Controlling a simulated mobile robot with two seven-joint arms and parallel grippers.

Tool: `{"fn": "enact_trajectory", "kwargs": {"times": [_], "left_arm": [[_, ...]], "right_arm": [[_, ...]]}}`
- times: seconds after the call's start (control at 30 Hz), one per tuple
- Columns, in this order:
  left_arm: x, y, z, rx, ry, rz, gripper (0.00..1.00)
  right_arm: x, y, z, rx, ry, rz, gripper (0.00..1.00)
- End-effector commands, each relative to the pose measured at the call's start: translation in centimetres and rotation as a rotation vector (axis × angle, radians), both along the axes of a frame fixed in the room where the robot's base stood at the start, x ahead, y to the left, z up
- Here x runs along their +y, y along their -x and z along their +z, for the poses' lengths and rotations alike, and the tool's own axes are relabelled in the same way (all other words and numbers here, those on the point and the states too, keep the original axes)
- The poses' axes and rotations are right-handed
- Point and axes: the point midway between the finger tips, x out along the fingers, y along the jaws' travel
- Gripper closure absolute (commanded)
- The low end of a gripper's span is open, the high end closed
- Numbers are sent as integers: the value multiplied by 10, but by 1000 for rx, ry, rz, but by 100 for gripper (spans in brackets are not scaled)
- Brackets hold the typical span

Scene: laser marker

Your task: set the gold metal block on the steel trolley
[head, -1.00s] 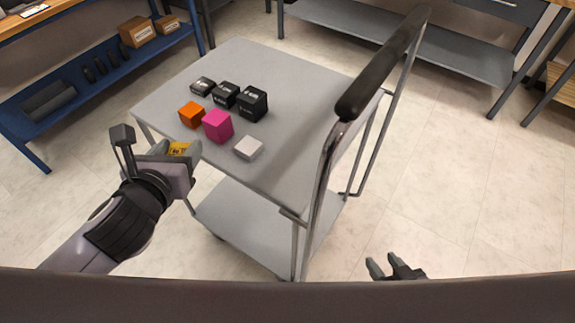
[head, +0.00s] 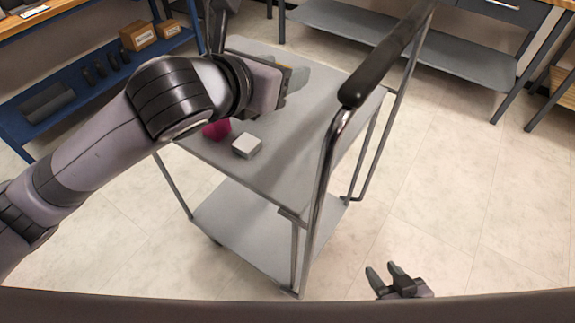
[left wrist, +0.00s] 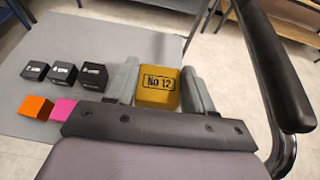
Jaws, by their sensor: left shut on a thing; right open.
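The gold metal block (left wrist: 157,88), marked "No 12", sits between the fingers of my left gripper (left wrist: 160,85) in the left wrist view. My left gripper is shut on the block. The height of the block above the trolley top is hard to tell. My right gripper (head: 385,277) is open and empty, low in front of the trolley, at the bottom of the head view.
On the trolley are several black blocks (left wrist: 63,74), an orange block (left wrist: 38,107), a pink block (head: 217,129) and a white block (head: 247,146). The trolley's black handle (head: 388,55) rises at the right. A blue shelf (head: 100,85) stands left. The trolley's right side is clear.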

Motion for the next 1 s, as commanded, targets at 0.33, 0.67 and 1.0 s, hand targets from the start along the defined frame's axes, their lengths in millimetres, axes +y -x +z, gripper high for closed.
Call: {"fn": "enact_trajectory", "kwargs": {"times": [0.33, 0.67, 1.0], "left_arm": [[-11, 4, -25, 8, 0, -41, 80], [-10, 4, -112, 7, 0, -38, 80], [-10, 4, -153, 1, 2, -39, 80]], "right_arm": [[0, 0, -7, 0, 0, 0, 57], [0, 0, -20, 0, 0, 0, 57], [0, 0, -26, 0, 0, 0, 57]]}}
